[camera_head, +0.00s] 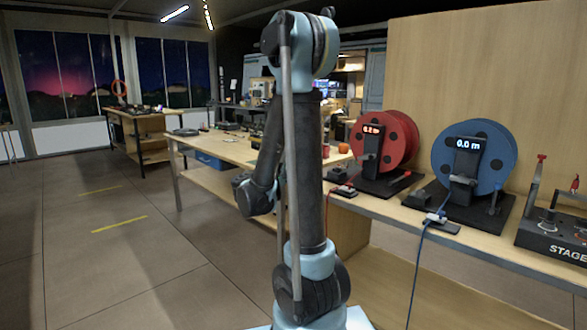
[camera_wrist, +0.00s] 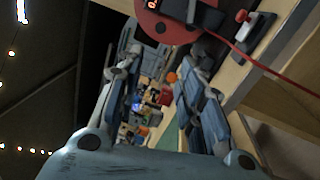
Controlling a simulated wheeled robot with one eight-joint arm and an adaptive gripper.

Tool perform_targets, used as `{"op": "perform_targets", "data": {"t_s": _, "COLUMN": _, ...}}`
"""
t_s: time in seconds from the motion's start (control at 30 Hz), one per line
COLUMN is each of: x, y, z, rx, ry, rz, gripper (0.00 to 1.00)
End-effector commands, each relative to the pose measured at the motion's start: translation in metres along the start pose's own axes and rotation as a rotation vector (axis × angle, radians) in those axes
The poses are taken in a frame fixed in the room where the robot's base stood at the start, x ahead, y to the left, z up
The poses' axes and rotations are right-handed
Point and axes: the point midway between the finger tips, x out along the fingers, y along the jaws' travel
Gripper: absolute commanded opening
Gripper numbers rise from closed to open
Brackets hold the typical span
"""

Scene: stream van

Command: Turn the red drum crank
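The red drum (camera_head: 398,138) stands upright on a black base (camera_head: 385,184) on the bench, with a dark post and a small lit red readout (camera_head: 371,129) in front. I cannot make out its crank clearly. In the wrist view the red drum (camera_wrist: 160,27) is at the top, partly cut off by the frame edge, beyond the fingertips. My gripper (camera_wrist: 160,62) is open, with its two fingers apart and nothing visible between them. In the head view my gripper is not visible; my own arm fills the middle.
A blue drum (camera_head: 447,158) with a 0.0 m readout stands right of the red one. A stage box (camera_head: 553,236) is at the far right. A red cable (camera_wrist: 245,60) runs beside the red drum. The floor (camera_head: 150,260) at left is clear.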

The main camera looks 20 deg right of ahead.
Motion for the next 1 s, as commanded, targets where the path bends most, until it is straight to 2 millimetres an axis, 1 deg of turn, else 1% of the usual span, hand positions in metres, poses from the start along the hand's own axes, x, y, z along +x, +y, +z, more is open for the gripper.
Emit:
{"op": "perform_targets", "data": {"t_s": 0.23, "x": -0.014, "y": 0.002, "z": 0.0, "rx": 0.0, "ry": 0.002, "rz": 0.0, "gripper": 0.35}}
{"op": "perform_targets", "data": {"t_s": 0.47, "x": -0.02, "y": 0.003, "z": 0.001, "rx": 0.0, "ry": 0.0, "rz": 0.0, "gripper": 0.35}}
{"op": "perform_targets", "data": {"t_s": 0.87, "x": -0.019, "y": 0.002, "z": 0.001, "rx": -0.001, "ry": -0.001, "rz": -0.001, "gripper": 0.35}}
{"op": "perform_targets", "data": {"t_s": 0.97, "x": -0.01, "y": 0.001, "z": -0.001, "rx": -0.009, "ry": -0.005, "rz": -0.006, "gripper": 0.35}}
{"op": "perform_targets", "data": {"t_s": 1.0, "x": -0.004, "y": -0.001, "z": -0.002, "rx": -0.016, "ry": -0.008, "rz": -0.01, "gripper": 0.35}}
